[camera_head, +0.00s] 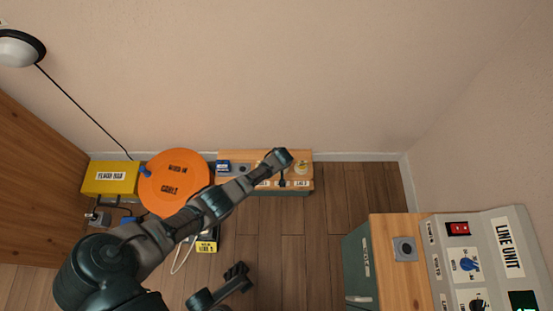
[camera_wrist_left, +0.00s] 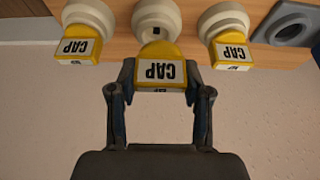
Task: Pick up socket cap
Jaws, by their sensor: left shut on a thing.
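In the left wrist view three yellow socket caps labelled CAP sit in a row on white round sockets. These are the left cap (camera_wrist_left: 78,45), the middle cap (camera_wrist_left: 158,72) and the right cap (camera_wrist_left: 231,55). My left gripper (camera_wrist_left: 160,92) has one finger on each side of the middle cap and is shut on it. One yellow cap (camera_head: 301,168) shows there. My right gripper (camera_head: 238,277) hangs low over the floor, apart from everything.
An orange disc (camera_head: 165,200) and a yellow box (camera_head: 108,178) stand left of the panel. A labelled yellow-and-dark item (camera_head: 206,245) with a white cable lies below. The line unit console (camera_head: 490,235) stands at the right. Wooden floor (camera_head: 350,190) between is clear.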

